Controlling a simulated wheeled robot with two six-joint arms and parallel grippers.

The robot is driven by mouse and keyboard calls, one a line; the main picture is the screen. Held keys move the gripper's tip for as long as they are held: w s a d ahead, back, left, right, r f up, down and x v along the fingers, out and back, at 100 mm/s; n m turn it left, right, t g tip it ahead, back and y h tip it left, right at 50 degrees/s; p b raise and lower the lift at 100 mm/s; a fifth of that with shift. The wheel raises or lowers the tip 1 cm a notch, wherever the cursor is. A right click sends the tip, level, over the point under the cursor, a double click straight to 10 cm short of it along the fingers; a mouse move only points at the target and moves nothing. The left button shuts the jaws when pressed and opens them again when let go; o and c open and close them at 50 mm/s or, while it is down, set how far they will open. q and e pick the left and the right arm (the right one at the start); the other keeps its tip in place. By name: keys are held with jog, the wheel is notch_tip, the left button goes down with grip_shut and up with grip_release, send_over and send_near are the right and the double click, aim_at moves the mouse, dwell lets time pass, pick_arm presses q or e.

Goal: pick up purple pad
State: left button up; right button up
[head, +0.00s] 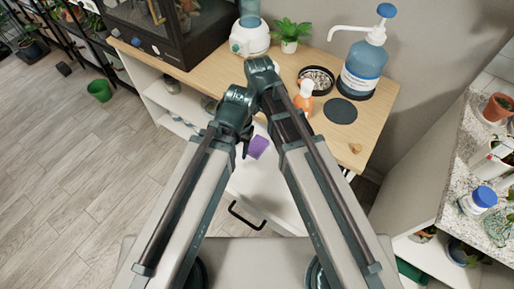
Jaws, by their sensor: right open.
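The purple pad (259,146) lies on the pale inside of the pulled-out white drawer (272,192), towards its back left. It shows in the gap between my two raised arms. My right gripper (246,148) shows only as a small dark part just left of the pad, largely hidden behind the arm links. It is open, and I see nothing held in it. I cannot tell whether it touches the pad. My left gripper is hidden behind its own arm.
The drawer's black handle (246,216) faces me. On the wooden top (215,68) stand an orange-and-white spray bottle (304,98), a blue pump bottle (362,66), a dark round mat (341,111) and a small plant (290,33). A granite counter (455,190) is at right. Open floor lies left.

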pick_arm(q)
jog(key=shift+f+b, duration=4.2)
jog(key=shift+f, duration=0.05)
pick_arm(e)
send_over(257, 145)
jog(key=shift+s+d+f, duration=0.1)
jog(key=shift+d+f, duration=0.05)
jog(key=shift+f, duration=4.1)
pick_arm(q)
notch_tip(257, 145, down, 6)
jog(key=b, duration=0.5)
jog(key=shift+r, duration=0.25)
pick_arm(e)
notch_tip(257, 145, down, 6)
jog(key=shift+r, duration=0.25)
pick_arm(q)
jog(key=shift+r, duration=0.1)
pick_arm(e)
jog(key=shift+r, duration=0.1)
jog(key=c, duration=1.2)
pick_arm(q)
jog(key=shift+r, duration=0.1)
pick_arm(e)
jog(key=shift+r, duration=0.1)
jog(key=shift+c, duration=0.2)
